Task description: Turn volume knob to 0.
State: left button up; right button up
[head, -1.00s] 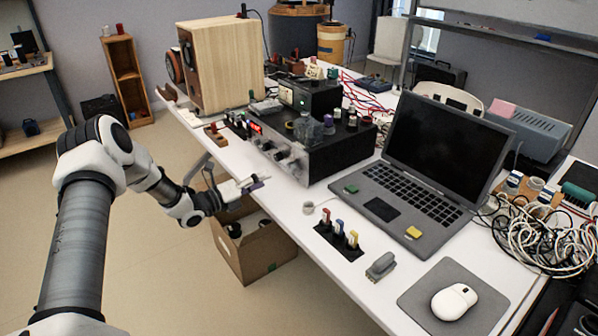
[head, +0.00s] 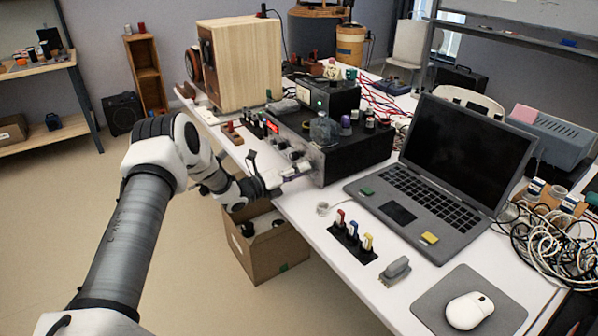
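A black amplifier-like box (head: 350,155) stands on the white table, with a metallic front panel facing left toward my arm. Knobs (head: 281,144) show small on that panel, and a red lit display (head: 272,127) is at its far end. I cannot read the knob markings or tell which one is the volume knob. My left gripper (head: 293,171) is at the near end of the panel, just in front of it and low. It hides part of the panel there. Whether its fingers touch a knob, or are open or shut, is too small to tell. My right gripper is out of view.
A wooden speaker cabinet (head: 240,65) stands at the far table end. A laptop (head: 430,185), coloured plugs (head: 352,232) and a mouse (head: 468,310) are to the right. A cardboard box (head: 268,255) sits on the floor below the table edge.

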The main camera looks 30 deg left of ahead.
pick_arm(q)
jog(key=shift+n, duration=0.3)
jog(key=n, duration=0.3)
jog(key=shift+n, duration=0.3)
jog(key=n, duration=0.3)
jog(key=shift+n, duration=0.3)
jog(key=n, duration=0.3)
jog(key=shift+n, duration=0.3)
jog(key=n, duration=0.4)
jog(key=shift+f+n, duration=0.1)
jog(key=shift+n, duration=0.2)
jog(key=n, duration=1.2)
